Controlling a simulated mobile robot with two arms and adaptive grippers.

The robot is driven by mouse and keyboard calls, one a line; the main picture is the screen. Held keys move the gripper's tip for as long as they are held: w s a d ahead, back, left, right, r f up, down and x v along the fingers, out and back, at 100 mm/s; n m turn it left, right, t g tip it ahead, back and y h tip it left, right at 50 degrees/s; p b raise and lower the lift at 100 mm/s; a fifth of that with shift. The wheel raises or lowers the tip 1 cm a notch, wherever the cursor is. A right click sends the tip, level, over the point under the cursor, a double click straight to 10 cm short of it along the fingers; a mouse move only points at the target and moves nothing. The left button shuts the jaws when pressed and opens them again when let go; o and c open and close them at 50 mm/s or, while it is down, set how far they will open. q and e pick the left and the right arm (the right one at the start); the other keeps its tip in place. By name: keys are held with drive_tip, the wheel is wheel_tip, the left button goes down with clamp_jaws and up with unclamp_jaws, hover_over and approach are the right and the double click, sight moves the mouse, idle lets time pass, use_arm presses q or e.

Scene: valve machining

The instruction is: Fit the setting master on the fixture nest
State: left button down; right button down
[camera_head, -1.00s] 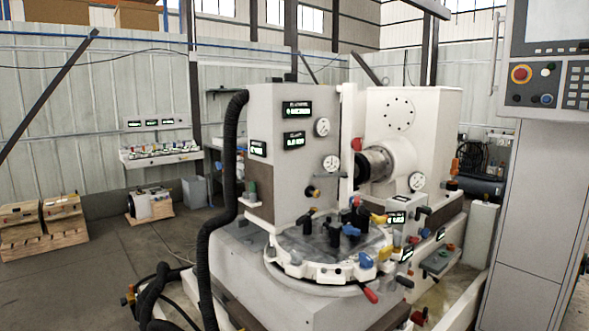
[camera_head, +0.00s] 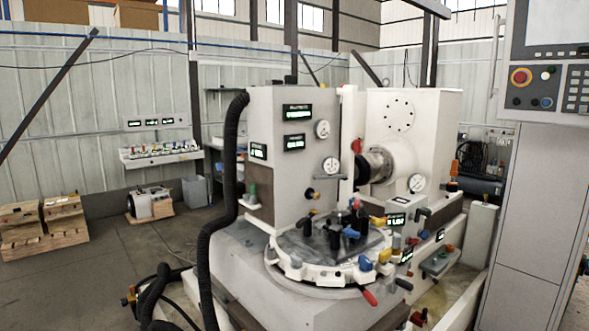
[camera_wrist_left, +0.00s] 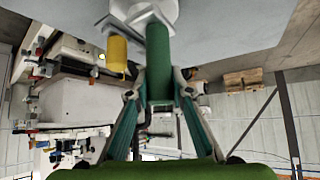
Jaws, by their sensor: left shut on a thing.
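My left gripper (camera_wrist_left: 158,95) shows in the left wrist view, its two teal fingers closed on a dark green cylindrical grip (camera_wrist_left: 158,62). A pale grey head (camera_wrist_left: 150,14) sits at the far end of this held part, with a yellow cylinder (camera_wrist_left: 118,55) beside it. I cannot tell for certain that the held part is the setting master. In the head view, the machine's round table (camera_head: 308,268) carries several black, blue and yellow clamps and knobs. Which part there is the fixture nest is not clear. Neither gripper shows in the head view, and my right gripper is out of sight.
A grey column with dials (camera_head: 285,165) and a white spindle housing (camera_head: 400,155) rise behind the round table. A black hose (camera_head: 205,240) runs down its left side. A control cabinet (camera_head: 540,220) stands at right. Pallets with boxes (camera_head: 62,225) lie on open floor at left.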

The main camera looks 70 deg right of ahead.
use_arm(q)
drive_tip(key=shift+r+p, duration=1.65)
drive_tip(key=shift+r, duration=0.35)
